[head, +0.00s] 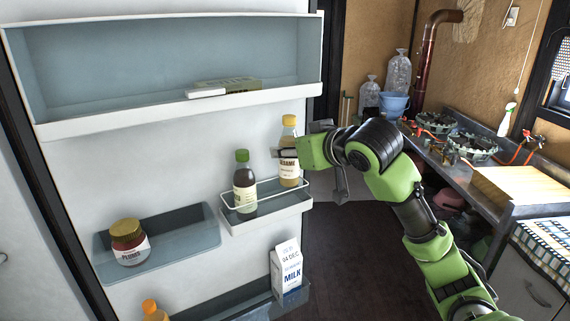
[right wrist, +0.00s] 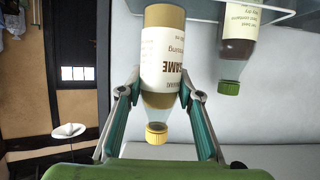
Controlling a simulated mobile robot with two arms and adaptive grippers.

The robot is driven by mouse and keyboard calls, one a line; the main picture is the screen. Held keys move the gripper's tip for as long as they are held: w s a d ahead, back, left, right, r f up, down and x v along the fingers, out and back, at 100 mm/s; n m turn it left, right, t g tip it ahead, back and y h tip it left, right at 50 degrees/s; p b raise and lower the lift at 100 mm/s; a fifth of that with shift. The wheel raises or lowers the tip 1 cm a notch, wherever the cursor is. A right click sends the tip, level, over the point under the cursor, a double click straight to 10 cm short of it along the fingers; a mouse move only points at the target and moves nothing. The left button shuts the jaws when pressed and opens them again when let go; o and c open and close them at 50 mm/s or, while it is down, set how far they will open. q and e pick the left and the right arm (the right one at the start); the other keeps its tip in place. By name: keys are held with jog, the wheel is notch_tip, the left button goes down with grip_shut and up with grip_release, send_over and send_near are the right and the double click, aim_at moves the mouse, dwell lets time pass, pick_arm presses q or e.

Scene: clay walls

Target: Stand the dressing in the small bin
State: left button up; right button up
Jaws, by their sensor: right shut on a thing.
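The dressing (head: 289,168) is a tan bottle with a yellow cap and a white sesame label. It is upright at the right end of the small bin (head: 268,217), a white door bin with a thin rail. My right gripper (head: 300,153) is shut on the bottle's upper part. In the right wrist view, which is upside down, the fingers (right wrist: 159,92) stand on both sides of the dressing (right wrist: 162,45). I cannot tell whether its base touches the bin floor. My left gripper is not in view.
A green-capped dark bottle (head: 244,185) stands in the small bin, left of the dressing. A plum jar (head: 129,243) sits in the left bin, and a milk carton (head: 287,268) stands below. A wide upper shelf (head: 190,112) holds a flat box. A counter with burners (head: 470,145) is at right.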

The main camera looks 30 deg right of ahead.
aim_at(285, 173)
jog(key=shift+w+r+p, duration=0.25)
jog(key=shift+w+p, duration=0.05)
jog(key=shift+w, duration=0.8)
notch_tip(285, 173, down, 3)
jog(key=shift+s, duration=0.15)
jog(key=shift+s+f, duration=0.15)
jog(key=shift+f, duration=0.25)
notch_tip(285, 173, down, 3)
jog(key=shift+w+f+p, duration=0.15)
jog(key=shift+w+p, duration=0.05)
jog(key=shift+p, duration=0.35)
jog(key=shift+f, duration=0.1)
jog(key=shift+f, duration=0.1)
jog(key=o, duration=1.3)
jog(key=shift+f, duration=0.1)
